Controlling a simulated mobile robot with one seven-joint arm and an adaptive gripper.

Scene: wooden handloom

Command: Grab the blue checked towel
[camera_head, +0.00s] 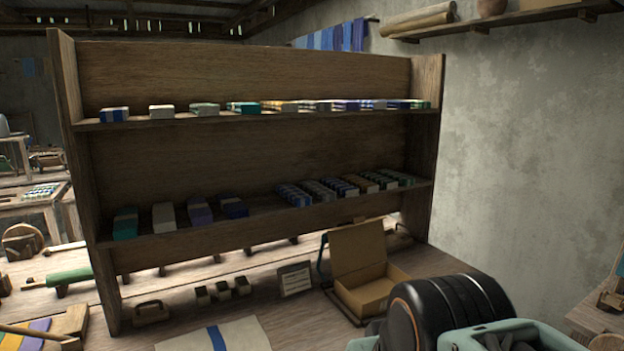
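A blue and white checked folded towel (294,195) lies on the lower shelf, at the left end of a row of folded checked towels. Other checked towels (341,186) in grey, blue, tan and green tones lie close beside it to the right. A solid dark blue folded cloth (232,207) with a pale band lies to its left, with a gap between. My arm shows as a black rounded link and pale teal parts at the lower right, below the shelf and apart from the towels. My gripper's fingers cannot be seen.
The wooden shelf unit (250,75) has side panels and an upper shelf of folded cloths above the lower row. Below stand an open cardboard box (362,253), a small sign (295,279) and small blocks. A striped cloth (215,338) lies in front.

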